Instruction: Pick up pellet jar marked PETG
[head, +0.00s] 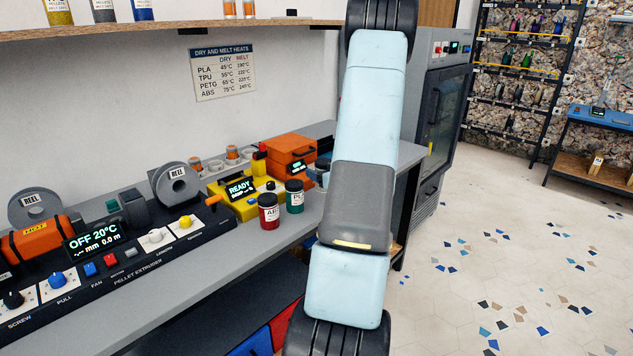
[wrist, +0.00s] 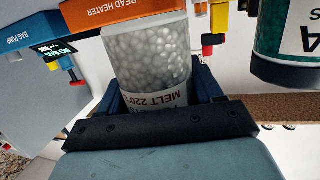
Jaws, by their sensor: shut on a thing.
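In the wrist view my gripper (wrist: 158,92) is shut around a clear jar of whitish pellets (wrist: 148,52), one dark blue finger on each side. Part of its white label shows "MELT 220"; the material name is hidden behind my gripper's dark crossbar, so I cannot confirm PETG. In the head view my arm hides my gripper and this jar. A red jar with a label starting "AB" (head: 269,212) and a green jar with a label starting "PL" (head: 295,197) stand on the bench, left of my arm. A dark green jar (wrist: 286,45) is apart at right in the wrist view.
An orange bead heat unit (wrist: 120,14) is close behind the held jar. A yellow unit reading READY (head: 238,190) and the pellet extruder panel (head: 140,268) occupy the bench (head: 200,270). A shelf (head: 200,28) with jars runs above. Open floor (head: 500,260) lies right.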

